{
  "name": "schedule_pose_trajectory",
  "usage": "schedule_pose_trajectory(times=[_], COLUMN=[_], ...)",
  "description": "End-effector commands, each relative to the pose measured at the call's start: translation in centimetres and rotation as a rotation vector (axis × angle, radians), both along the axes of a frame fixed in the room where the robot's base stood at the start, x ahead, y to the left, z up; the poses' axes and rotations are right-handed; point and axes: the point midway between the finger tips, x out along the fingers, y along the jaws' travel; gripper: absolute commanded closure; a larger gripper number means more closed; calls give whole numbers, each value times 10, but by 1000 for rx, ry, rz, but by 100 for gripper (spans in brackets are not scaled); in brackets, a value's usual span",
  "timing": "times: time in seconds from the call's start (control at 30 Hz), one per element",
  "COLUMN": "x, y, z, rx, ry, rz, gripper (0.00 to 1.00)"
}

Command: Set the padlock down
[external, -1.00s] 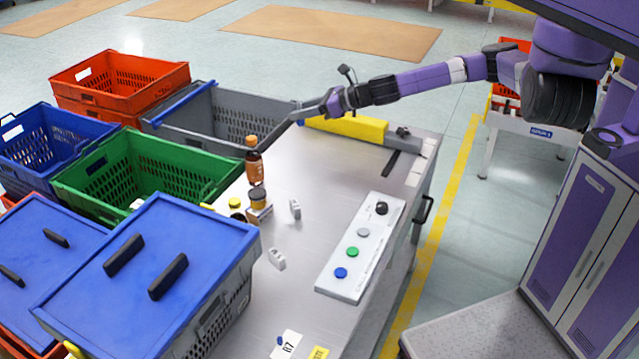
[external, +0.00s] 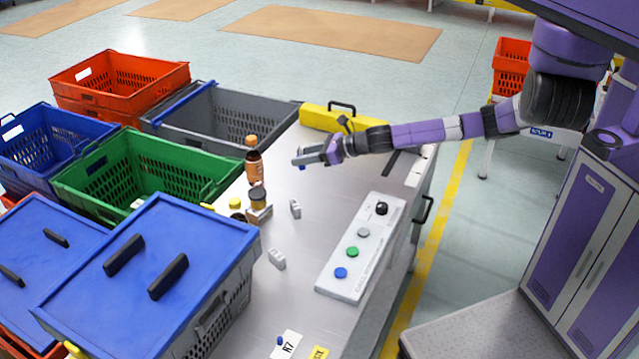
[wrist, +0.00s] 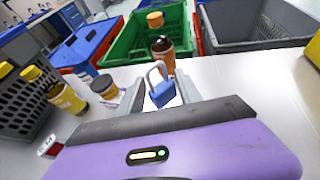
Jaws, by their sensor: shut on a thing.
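The padlock (wrist: 162,94) has a blue body and a silver shackle. My gripper (wrist: 161,98) is shut on its body in the wrist view, with the shackle pointing up. In the external view my gripper (external: 303,158) is above the metal table (external: 325,185), right of the brown bottle. Only a small blue bit of the padlock (external: 302,167) shows there, at the fingertips. The padlock looks held off the table surface, but the exact gap is hard to tell.
A brown bottle (external: 254,167) with an orange cap and a jar (external: 258,200) stand along the table's left edge. Two small grey parts (external: 295,208) (external: 277,259) lie nearby. A button panel (external: 345,275) is at right, a yellow case (external: 330,118) behind. The middle is clear.

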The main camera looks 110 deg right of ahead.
Motion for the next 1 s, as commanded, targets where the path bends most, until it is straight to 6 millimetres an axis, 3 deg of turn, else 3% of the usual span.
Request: schedule_pose_trajectory(times=[0.03, 0.2, 0.43, 0.63, 1.0], x=[0, 0, 0, 0, 0], y=[0, 1, 0, 0, 0], z=[-14, -46, -65, -92, -99], rx=[6, 4, 0, 2, -1], ry=[-1, -2, -1, 0, 0], rz=[-4, -3, 0, -2, 0], gripper=[100, 100, 100, 100, 100])
